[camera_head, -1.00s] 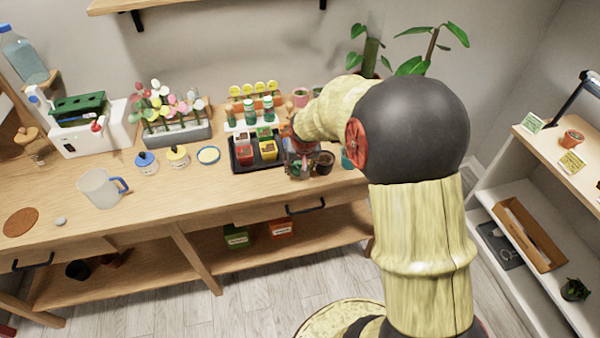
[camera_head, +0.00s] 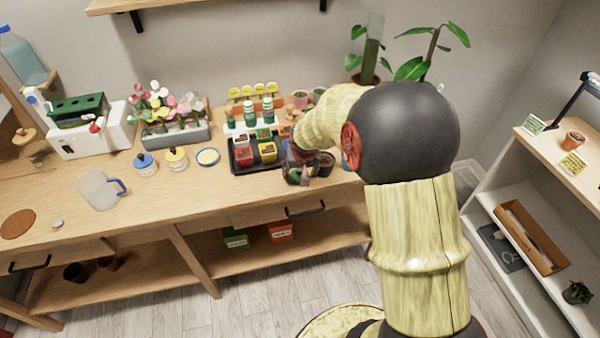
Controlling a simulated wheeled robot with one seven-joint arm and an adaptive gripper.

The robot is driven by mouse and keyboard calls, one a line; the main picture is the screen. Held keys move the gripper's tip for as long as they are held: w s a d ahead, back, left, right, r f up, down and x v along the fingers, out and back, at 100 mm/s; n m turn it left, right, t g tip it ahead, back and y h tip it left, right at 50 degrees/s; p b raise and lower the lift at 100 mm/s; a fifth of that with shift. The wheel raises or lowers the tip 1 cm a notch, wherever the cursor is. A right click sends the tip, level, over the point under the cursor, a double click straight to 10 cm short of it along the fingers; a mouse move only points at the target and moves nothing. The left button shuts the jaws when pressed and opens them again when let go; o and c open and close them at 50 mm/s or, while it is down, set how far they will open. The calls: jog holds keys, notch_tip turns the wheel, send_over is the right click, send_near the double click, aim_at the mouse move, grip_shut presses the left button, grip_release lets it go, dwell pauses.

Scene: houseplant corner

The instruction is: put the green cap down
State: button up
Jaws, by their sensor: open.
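My gripper (camera_head: 298,172) is low over the right part of the wooden bench, at the right end of a black tray (camera_head: 236,171). It is open, small in the view and partly covered by my own arm. Small bottles with green parts (camera_head: 250,113) stand upright in a white rack behind the tray.
A dark pot (camera_head: 326,164) stands close right of my gripper. Blue-topped and yellow-topped jars (camera_head: 176,159), a blue-rimmed dish (camera_head: 208,157) and a jug (camera_head: 97,190) stand left. The bench front between jug and tray is clear.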

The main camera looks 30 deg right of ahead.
jog(key=shift+r, duration=0.3)
jog(key=s+a+r+n+p, duration=0.1)
jog(key=s+a+r, duration=0.35)
jog(key=r, duration=0.25)
jog(key=s+a+r+n+t+p, duration=0.1)
jog(key=s+a+r+p, duration=0.15)
jog(key=s+r, duration=0.4)
jog(key=s+a+r+p, duration=0.1)
jog(key=s+a+r, duration=0.25)
jog(key=r, duration=0.55)
jog(key=s+a+r+n+y, duration=0.1)
jog(key=s+a, duration=0.2)
jog(key=s, duration=0.3)
jog(key=s+a+r+n, duration=0.2)
jog(key=s+a, duration=0.1)
jog(key=s, duration=0.3)
jog(key=shift+s+r+y, duration=0.15)
jog(key=shift+s+y, duration=0.25)
jog(key=shift+d, duration=0.15)
